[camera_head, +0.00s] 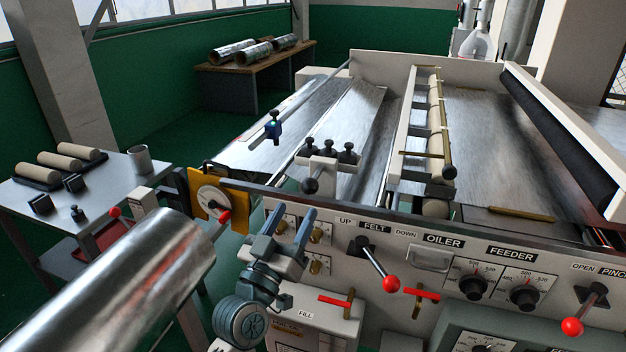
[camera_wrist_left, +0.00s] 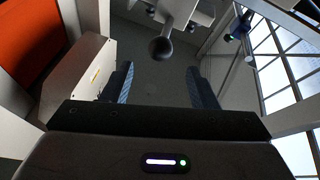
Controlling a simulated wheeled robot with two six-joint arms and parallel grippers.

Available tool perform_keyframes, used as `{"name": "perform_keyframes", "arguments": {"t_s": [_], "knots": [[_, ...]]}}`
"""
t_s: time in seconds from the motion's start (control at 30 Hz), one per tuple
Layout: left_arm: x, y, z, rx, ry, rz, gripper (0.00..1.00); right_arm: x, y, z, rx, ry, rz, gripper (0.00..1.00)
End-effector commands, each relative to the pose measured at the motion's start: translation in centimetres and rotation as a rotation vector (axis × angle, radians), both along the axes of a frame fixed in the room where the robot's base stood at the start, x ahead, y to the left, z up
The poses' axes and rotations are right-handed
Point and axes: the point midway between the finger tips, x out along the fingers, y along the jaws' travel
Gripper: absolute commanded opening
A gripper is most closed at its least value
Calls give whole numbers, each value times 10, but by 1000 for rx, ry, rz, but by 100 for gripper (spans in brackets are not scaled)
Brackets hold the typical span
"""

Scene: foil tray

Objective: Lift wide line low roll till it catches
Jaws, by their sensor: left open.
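My left gripper (camera_head: 290,218) is open and empty, with its two blue fingers pointing up at the front panel of the machine. A lever with a dark ball knob (camera_head: 310,186) stands just above and beyond the fingertips, below a bracket (camera_head: 325,165) with several black knobs. In the left wrist view a dark ball knob (camera_wrist_left: 163,50) shows ahead, between the open fingers (camera_wrist_left: 162,82) but beyond their tips, apart from them. No label naming a low roll is readable. My right gripper is out of view.
A red-tipped FELT lever (camera_head: 376,262) stands right of the gripper. A yellow plate with a red-knobbed dial (camera_head: 212,200) is left. A big shiny metal cylinder (camera_head: 130,275) fills the lower left. A side table (camera_head: 110,178) holds beige rolls. A pale roller (camera_head: 436,115) crosses the machine.

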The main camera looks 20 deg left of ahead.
Motion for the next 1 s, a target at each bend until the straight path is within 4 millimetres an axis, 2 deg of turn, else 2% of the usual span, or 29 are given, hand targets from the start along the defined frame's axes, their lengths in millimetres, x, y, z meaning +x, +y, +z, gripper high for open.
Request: {"name": "perform_keyframes", "arguments": {"t_s": [0.2, 0.5, 0.7, 0.93, 1.0], "knots": [[37, -5, 20, 0, 1, 0, 53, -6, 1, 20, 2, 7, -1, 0], [81, -10, 35, 2, 4, 0, 53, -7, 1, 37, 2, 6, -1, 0], [91, -11, 37, 1, 5, -1, 53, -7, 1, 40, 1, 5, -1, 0], [91, -11, 36, 2, 5, -1, 53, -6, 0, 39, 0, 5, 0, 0], [91, -11, 36, 2, 4, 0, 42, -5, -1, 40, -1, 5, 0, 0]]}}
